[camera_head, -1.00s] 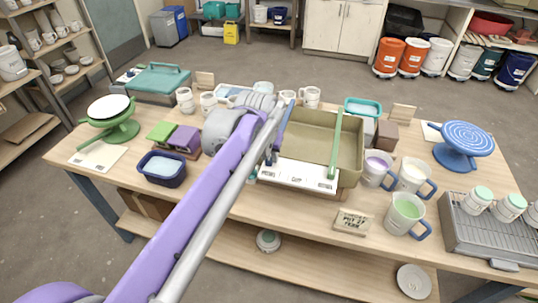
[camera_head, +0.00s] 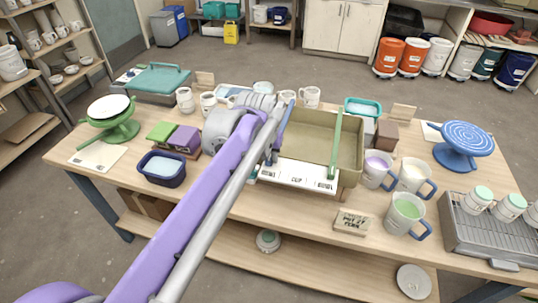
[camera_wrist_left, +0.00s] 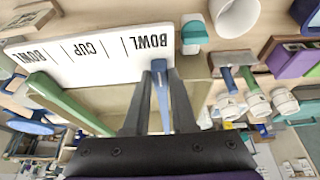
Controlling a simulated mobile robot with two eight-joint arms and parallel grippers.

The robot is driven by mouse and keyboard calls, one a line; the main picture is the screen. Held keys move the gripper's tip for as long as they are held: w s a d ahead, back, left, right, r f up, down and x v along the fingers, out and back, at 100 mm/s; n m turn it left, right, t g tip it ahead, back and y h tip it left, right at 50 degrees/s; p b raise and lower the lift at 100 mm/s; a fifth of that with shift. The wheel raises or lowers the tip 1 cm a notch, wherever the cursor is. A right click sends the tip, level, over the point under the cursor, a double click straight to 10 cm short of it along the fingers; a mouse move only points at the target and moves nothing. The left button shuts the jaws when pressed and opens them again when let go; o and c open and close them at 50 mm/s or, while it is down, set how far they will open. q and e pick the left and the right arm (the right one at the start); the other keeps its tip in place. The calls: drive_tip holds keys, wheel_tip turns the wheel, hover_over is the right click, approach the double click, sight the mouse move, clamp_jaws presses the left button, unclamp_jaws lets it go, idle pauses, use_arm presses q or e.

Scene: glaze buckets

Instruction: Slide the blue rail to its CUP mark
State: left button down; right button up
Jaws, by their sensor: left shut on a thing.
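The blue rail (camera_head: 283,130) lies across the olive-brown tray (camera_head: 357,150), near its left end. In the left wrist view, where the scene is upside down, the blue rail (camera_wrist_left: 162,100) stands between my fingers beside a BOWL mark. The white label strip (camera_head: 300,174) along the tray's front reads BOWL, CUP, BOWL; the CUP mark (camera_wrist_left: 89,48) is in the middle, away from the blue rail. My left gripper (camera_head: 271,157) is shut on the blue rail, and it shows closely in the wrist view (camera_wrist_left: 160,76). My right gripper is not in view.
A green rail (camera_head: 336,140) crosses the tray near its right end. Mugs (camera_head: 405,214) stand right of the tray, and white cups (camera_head: 310,97) behind it. A dark blue tub (camera_head: 162,168) stands left. A wooden sign (camera_head: 352,222) lies in front right.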

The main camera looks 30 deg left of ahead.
use_arm(q)
drive_tip(key=d, duration=0.2)
drive_tip(key=w+d, duration=0.1)
drive_tip(key=d, duration=0.1)
drive_tip(key=d+p, duration=0.1)
drive_tip(key=d, duration=0.1)
drive_tip(key=shift+w, duration=0.25)
drive_tip(key=c, duration=0.7)
unclamp_jaws()
drive_tip(key=shift+r, duration=0.1)
drive_tip(key=v, duration=1)
drive_tip(key=shift+s+r+p, duration=0.25)
drive_tip(key=shift+p, duration=0.05)
